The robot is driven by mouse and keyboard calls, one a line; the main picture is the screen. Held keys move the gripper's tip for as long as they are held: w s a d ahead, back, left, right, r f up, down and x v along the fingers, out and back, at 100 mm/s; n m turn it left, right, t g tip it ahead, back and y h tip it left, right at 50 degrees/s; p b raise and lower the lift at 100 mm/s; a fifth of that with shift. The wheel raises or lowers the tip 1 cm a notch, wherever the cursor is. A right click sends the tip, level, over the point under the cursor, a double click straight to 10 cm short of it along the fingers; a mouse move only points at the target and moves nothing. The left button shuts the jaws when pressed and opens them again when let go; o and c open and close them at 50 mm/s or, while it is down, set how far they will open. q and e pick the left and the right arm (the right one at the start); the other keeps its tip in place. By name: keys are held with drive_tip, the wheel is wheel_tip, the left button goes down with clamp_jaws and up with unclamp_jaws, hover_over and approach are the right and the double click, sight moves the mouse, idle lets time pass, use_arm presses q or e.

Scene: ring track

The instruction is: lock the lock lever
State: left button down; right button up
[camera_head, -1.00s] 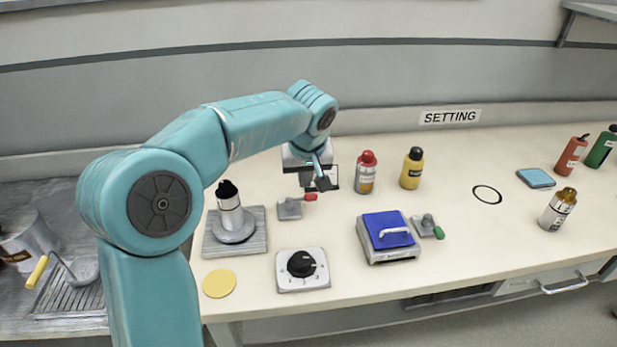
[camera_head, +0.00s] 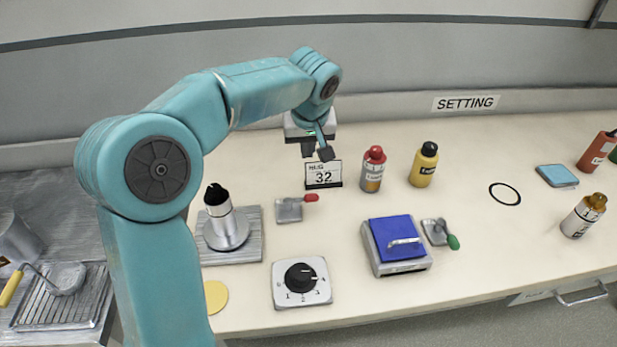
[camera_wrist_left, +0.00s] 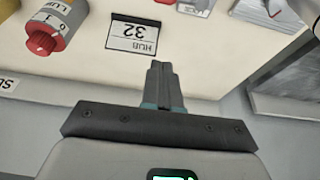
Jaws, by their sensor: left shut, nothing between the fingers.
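Two small levers on grey plates are on the bench in the head view: one with a red handle (camera_head: 311,198) and one with a green handle (camera_head: 453,241). The frames do not show which is the lock lever. The red handle points right; the green handle points toward the lower right, beside the blue-lidded box. My left gripper (camera_head: 319,153) is shut and empty, above and behind the red lever near the card. In the left wrist view its closed fingers (camera_wrist_left: 162,80) show, with part of the red lever (camera_wrist_left: 194,7) at the top edge. My right gripper is not in view.
A card reading 32 (camera_head: 323,175) stands behind the red lever. A dial (camera_head: 314,292), a blue-lidded box (camera_head: 393,229) and a metal cylinder on a plate (camera_head: 224,229) are nearby. Red (camera_head: 373,170) and yellow (camera_head: 424,165) bottles stand to the right.

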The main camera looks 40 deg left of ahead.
use_arm(q)
drive_tip(key=shift+d, duration=0.1)
drive_tip(key=b+x, duration=0.1)
drive_tip(key=x, duration=0.8)
drive_tip(key=shift+f, duration=0.25)
drive_tip(key=shift+s+d+f, duration=0.25)
drive_tip(key=shift+s+d, duration=0.2)
drive_tip(key=shift+d, duration=0.1)
drive_tip(key=shift+s+d+f, duration=0.3)
drive_tip(key=shift+s+d, duration=0.15)
drive_tip(key=shift+d, duration=0.1)
drive_tip(key=shift+s+d, duration=0.25)
drive_tip(key=shift+f, duration=0.15)
drive_tip(key=shift+s+d, duration=0.1)
